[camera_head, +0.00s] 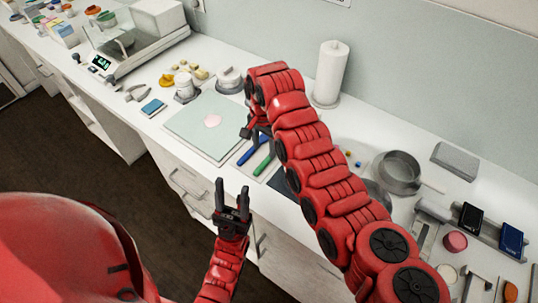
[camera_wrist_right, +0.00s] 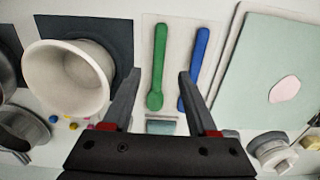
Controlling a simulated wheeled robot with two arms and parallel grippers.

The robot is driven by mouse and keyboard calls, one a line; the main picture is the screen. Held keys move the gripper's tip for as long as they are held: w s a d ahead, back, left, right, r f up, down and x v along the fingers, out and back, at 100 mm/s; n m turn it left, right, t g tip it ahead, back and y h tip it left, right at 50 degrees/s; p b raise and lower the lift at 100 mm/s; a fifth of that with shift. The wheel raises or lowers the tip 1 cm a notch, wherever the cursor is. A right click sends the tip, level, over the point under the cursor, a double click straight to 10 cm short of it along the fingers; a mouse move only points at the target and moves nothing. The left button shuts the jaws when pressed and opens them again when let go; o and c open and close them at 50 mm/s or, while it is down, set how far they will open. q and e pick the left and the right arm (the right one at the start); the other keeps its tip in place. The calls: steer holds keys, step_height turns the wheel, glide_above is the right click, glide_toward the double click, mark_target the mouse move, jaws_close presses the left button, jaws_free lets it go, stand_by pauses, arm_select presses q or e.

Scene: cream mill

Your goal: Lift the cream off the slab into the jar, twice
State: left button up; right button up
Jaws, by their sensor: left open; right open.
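The pale green slab (camera_head: 185,127) lies on the counter, with a pale pink patch of cream (camera_head: 212,120) on it. Both show in the right wrist view, the slab (camera_wrist_right: 255,75) and the cream (camera_wrist_right: 284,90). A green spatula (camera_wrist_right: 160,60) and a blue spatula (camera_wrist_right: 195,65) lie side by side on a light mat. My right gripper (camera_wrist_right: 158,88) is open and empty above them, the green spatula between its fingers in the picture. A white open jar (camera_wrist_right: 50,85) stands on a dark mat; my right arm hides it in the head view. My left gripper (camera_head: 232,187) is open and empty before the counter.
A paper towel roll (camera_head: 330,72) stands by the wall. A grey pan (camera_head: 398,172) and small tools lie right of my right arm. Small white pots (camera_head: 187,86), yellow pieces and a blue sponge (camera_head: 153,106) lie near the slab's far and left sides.

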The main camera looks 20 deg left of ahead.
mark_target(264, 162)
steer(key=shift+f, duration=0.25)
steer(key=f+p, duration=0.2)
steer(key=f, duration=0.1)
steer(key=f+p, duration=0.1)
steer(key=shift+s+f, duration=0.15)
steer(key=shift+s, duration=0.25)
steer(key=shift+w+f, duration=0.1)
steer(key=shift+f, duration=0.45)
jaws_close()
